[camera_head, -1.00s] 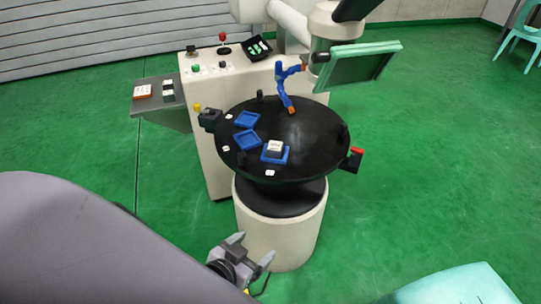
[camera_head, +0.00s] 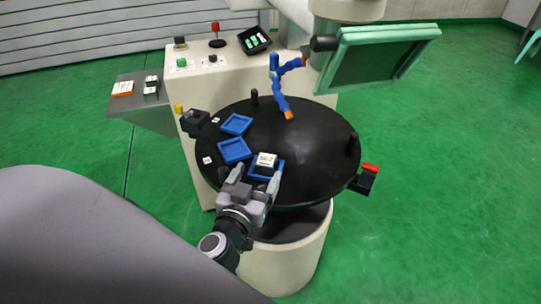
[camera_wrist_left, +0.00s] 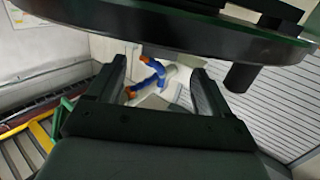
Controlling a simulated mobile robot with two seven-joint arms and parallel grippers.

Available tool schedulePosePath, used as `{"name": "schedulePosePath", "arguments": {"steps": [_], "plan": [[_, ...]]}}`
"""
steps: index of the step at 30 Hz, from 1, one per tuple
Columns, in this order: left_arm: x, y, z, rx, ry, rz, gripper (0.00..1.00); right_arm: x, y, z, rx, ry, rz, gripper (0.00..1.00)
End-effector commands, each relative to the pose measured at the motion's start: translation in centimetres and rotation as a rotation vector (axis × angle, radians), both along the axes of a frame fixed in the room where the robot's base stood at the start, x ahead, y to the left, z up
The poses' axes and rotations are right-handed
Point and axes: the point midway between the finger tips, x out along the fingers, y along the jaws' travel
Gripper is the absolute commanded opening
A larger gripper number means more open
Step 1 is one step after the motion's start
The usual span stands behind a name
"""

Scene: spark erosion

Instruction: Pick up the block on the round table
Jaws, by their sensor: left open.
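The block (camera_head: 266,159), with a white marked top and dark sides, sits on a blue square tray (camera_head: 281,167) near the front of the black round table (camera_head: 312,140). My left gripper (camera_head: 249,175) is open at the table's front edge, just in front of the block. Its fingers point towards the block, and its right finger overlaps part of the tray. I cannot tell whether it touches anything. In the left wrist view the open jaws (camera_wrist_left: 158,70) have nothing visible gripped between them, and the block cannot be made out. My right gripper is not in view.
Two empty blue trays, one behind (camera_head: 237,124) and one nearer (camera_head: 233,150), lie left of the block. A blue jointed hose (camera_head: 276,75) reaches over the table's back. Dark posts and clamps stand around the rim. A green-framed screen (camera_head: 375,55) hangs at right.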

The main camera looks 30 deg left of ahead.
Motion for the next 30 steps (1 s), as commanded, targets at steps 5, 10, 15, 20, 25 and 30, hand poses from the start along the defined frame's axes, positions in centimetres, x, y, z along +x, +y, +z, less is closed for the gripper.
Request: {"name": "schedulePosePath", "arguments": {"steps": [5, 10, 15, 20, 25, 30], "plan": [[1.3, 0.3, 0.1, 0.003, 0.0, -0.002, 0.8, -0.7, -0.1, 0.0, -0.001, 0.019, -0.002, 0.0], [2.6, 0.6, -0.1, 0.003, 0.0, -0.002, 0.8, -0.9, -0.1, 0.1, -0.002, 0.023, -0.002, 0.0], [4.7, 1.2, -0.4, 0.005, 0.0, -0.001, 0.8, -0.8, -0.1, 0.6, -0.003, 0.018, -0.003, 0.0], [6.2, 1.7, -0.6, 0.003, 0.001, -0.001, 0.8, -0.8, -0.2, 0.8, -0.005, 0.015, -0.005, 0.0], [6.7, 1.8, -0.8, 0.001, 0.002, 0.0, 0.8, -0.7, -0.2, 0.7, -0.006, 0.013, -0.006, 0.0], [6.7, 1.8, -0.8, 0.001, 0.002, -0.001, 0.8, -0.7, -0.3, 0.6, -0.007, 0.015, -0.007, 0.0]]}}
